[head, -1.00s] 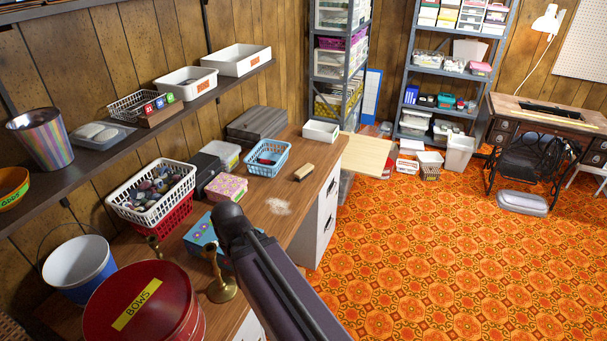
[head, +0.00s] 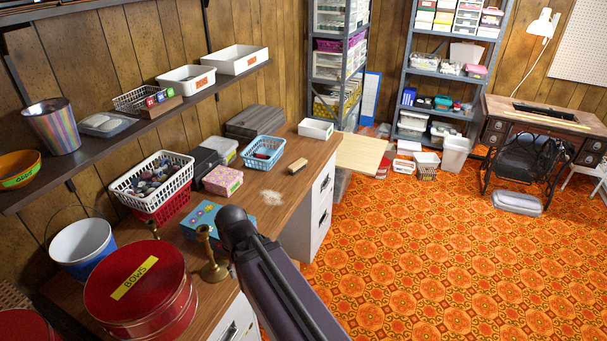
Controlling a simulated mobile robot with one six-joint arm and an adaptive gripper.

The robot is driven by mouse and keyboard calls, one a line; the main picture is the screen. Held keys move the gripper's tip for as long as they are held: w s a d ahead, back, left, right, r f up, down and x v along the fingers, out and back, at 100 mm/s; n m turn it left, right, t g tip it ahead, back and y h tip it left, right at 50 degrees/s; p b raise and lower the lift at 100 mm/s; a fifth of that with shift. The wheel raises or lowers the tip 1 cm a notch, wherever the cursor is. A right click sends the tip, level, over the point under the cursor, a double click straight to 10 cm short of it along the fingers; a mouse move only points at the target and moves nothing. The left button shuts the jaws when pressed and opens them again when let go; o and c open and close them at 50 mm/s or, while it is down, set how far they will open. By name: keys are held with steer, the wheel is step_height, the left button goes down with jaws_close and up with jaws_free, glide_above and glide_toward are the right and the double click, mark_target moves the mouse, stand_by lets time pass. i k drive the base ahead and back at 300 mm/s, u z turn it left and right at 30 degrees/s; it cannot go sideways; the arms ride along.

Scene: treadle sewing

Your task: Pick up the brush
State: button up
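A small tan block-shaped brush (head: 296,165) lies on the wooden desk (head: 303,152) in the head view, near the desk's right edge. A pale patch of scattered dust or scraps (head: 272,198) lies on the desk in front of it. My dark arm crosses the lower middle of the picture, its rounded joint appearing just below the pale patch. My gripper is not visible, so its place relative to the brush cannot be told. The brush lies free, with nothing touching it.
A blue basket (head: 262,153), a pink patterned box (head: 222,180), a blue patterned box (head: 207,220), brass candlesticks (head: 210,262) and a red BOWS tin (head: 141,290) crowd the desk. A shelf (head: 90,150) hangs above. The orange carpet (head: 410,250) at right is open.

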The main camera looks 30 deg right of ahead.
mark_target(297, 167)
steer(key=k, duration=1)
steer(key=z, duration=0.25)
steer(key=i, duration=0.55)
steer(key=z, duration=0.55)
steer(key=i, duration=1.45)
steer(key=u, duration=0.1)
